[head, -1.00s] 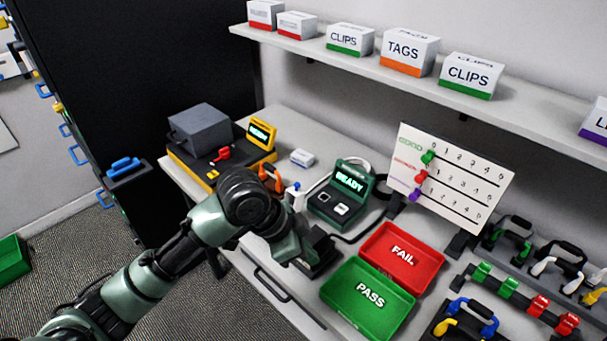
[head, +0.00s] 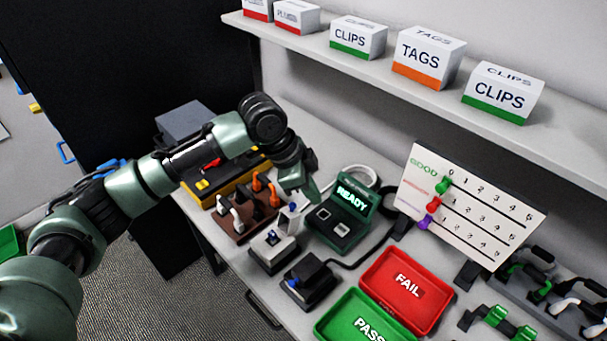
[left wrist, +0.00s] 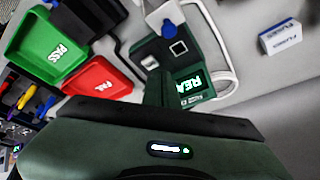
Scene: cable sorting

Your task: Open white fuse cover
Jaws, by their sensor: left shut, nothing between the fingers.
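A white block with a blue knob sits on a dark base (head: 262,262), left of the green tester (head: 335,228) that reads READY. An upright white piece (head: 289,222) stands at its back; it looks like the white fuse cover, but I cannot tell how far it is open. My left gripper (head: 309,193) is shut and empty, pointing down just behind and above the white piece. I cannot tell whether they touch. In the left wrist view a white piece with a blue part (left wrist: 165,14) shows beside the tester (left wrist: 187,62). My right gripper is not in view.
A black device (head: 310,280) stands in front of the tester, with the red FAIL tray (head: 432,326) and green PASS tray (head: 328,325) to its right. A brown rack (head: 232,230) with orange and white clips stands left. A marker board (head: 500,225) stands right.

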